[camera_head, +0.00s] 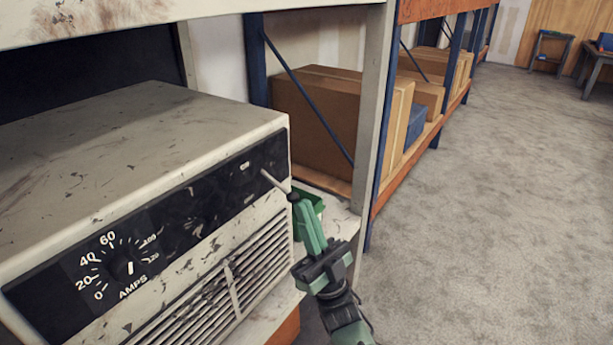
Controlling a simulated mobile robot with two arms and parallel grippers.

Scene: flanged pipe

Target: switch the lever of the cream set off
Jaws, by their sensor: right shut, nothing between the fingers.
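The cream set (130,160) is a worn, scuffed box on a shelf at the left. Its black front panel carries an AMPS dial (128,268) and, near the right end, a thin pale lever (272,180). The lever sticks out from the panel and slants down to the right in the picture. My right gripper (294,197) is shut and empty, its dark fingertips at the lever's outer end. I cannot tell whether they touch it. My left gripper is not in view.
A green bin (317,199) stands on the shelf just behind my right gripper, partly hidden by it. A pale shelf post (372,110) rises to the right. Cardboard boxes (315,125) fill the rack beyond. The grey floor (490,210) at the right is clear.

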